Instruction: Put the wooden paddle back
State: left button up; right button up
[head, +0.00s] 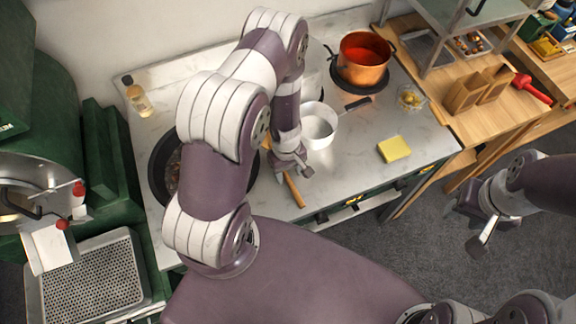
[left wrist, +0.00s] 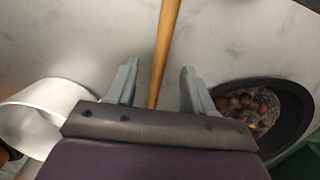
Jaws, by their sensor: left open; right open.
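The wooden paddle (head: 294,190) shows as a light brown shaft on the marble counter, near its front edge. The rest of it is largely hidden behind my left arm in the head view. My left gripper (head: 291,173) is open and low over the counter at the shaft. In the left wrist view the shaft (left wrist: 167,40) runs between the two open fingers of the gripper (left wrist: 159,85), with room on both sides. My right gripper (head: 473,222) is open and empty, away from the counter at the right.
A dark pan (head: 158,168) with chestnuts (left wrist: 245,105) is partly hidden by my left arm. A white saucepan (head: 320,128) stands close to my left gripper. A copper pot (head: 362,60), a yellow sponge (head: 394,148) and a bottle (head: 138,98) also stand on the counter.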

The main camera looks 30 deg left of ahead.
pick_arm(q)
notch_tip(320, 180, up, 12)
jog(key=a+p, duration=0.1)
jog(key=p, duration=0.3)
jog(key=shift+w+r, duration=0.2)
jog(key=shift+w, duration=0.15)
